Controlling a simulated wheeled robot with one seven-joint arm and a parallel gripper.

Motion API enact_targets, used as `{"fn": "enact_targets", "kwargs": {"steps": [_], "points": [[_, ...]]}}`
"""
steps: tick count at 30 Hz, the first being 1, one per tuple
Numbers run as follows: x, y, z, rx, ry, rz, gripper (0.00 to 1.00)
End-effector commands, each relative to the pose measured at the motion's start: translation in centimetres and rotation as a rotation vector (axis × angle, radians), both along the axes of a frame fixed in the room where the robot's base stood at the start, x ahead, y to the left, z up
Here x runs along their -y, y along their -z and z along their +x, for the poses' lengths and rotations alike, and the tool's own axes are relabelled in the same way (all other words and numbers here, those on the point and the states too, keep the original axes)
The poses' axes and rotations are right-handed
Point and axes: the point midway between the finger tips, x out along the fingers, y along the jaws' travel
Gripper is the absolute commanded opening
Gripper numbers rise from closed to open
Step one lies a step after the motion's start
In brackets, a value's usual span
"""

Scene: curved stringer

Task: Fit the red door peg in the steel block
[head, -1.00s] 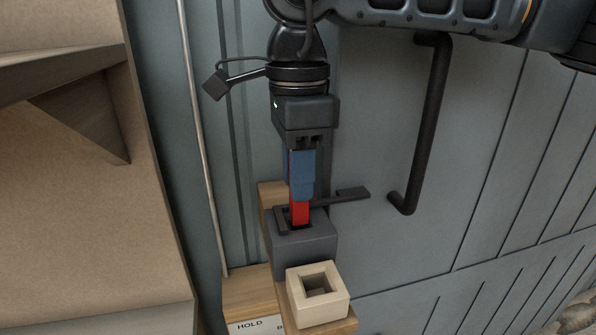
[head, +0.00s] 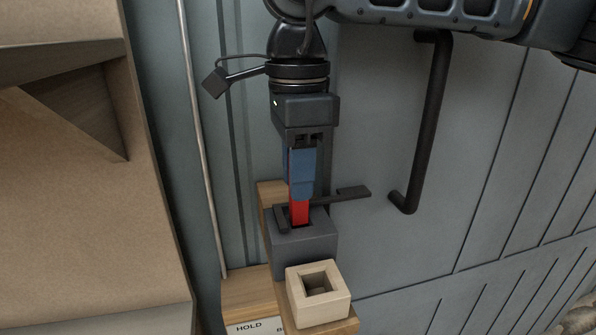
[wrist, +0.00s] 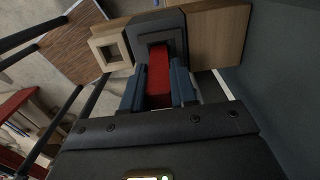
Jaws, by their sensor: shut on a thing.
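The red peg (head: 299,212) is upright in my gripper, its lower end at the opening in the top of the dark grey steel block (head: 305,246). How deep the peg sits is hidden. My gripper (head: 301,190) points down above the block, its blue fingers shut on the peg. In the wrist view the red peg (wrist: 159,76) lies between the blue fingers (wrist: 158,92) and meets the opening of the grey block (wrist: 158,28). A dark flat lever (head: 345,194) sticks out to the right at the block's top.
A pale wooden block with a square hole (head: 318,299) stands just in front of the steel block. A black door handle (head: 425,130) is at right. A tan panel (head: 80,210) stands at left.

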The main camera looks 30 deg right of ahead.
Motion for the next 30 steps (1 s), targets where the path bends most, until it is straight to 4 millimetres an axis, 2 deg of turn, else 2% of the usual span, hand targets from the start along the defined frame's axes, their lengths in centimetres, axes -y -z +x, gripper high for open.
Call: {"fn": "enact_targets", "kwargs": {"steps": [4, 5, 14, 23, 30], "points": [[0.0, 0.9, -0.1, -0.007, 0.000, 0.001, 0.00], [0.0, 0.8, -0.1, -0.008, 0.000, 0.002, 0.29], [0.0, 1.1, -0.2, -0.014, 0.001, 0.003, 0.57], [0.0, 1.0, -0.2, -0.014, 0.001, 0.002, 0.57], [-0.7, -1.1, 0.2, -0.009, -0.001, 0.001, 0.57]]}}
